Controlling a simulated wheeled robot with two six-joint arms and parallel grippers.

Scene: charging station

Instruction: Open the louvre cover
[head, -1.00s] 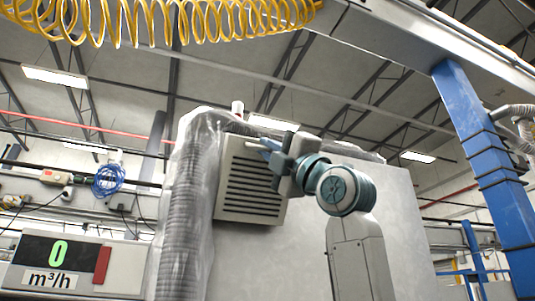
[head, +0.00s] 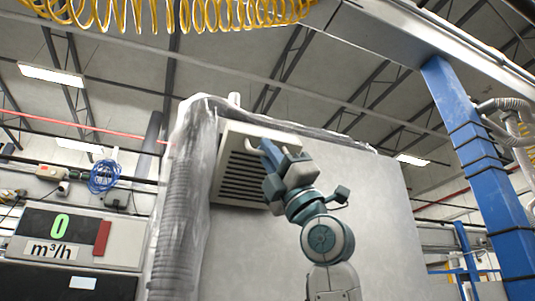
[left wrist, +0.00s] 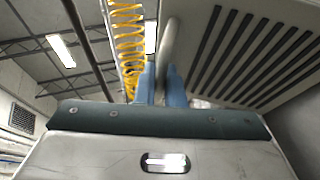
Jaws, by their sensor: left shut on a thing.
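The louvre cover (head: 238,178) is a pale, slatted panel on the upper left of a large grey cabinet front. My left gripper (head: 262,148) is at its upper part and hides its right side. In the left wrist view, the blue fingers of my left gripper (left wrist: 160,85) are shut on a pale rounded handle (left wrist: 168,45), beside the slats of the cover (left wrist: 250,50). The cover looks tilted, its top edge standing out from the cabinet, but I cannot tell how far. My right gripper is out of view.
A plastic-wrapped ribbed hose (head: 180,215) runs down the left of the cabinet (head: 385,220). A flow display (head: 60,225) reading 0 m³/h is at the lower left. A yellow coiled hose (head: 190,12) hangs above. A blue post (head: 480,150) stands at the right.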

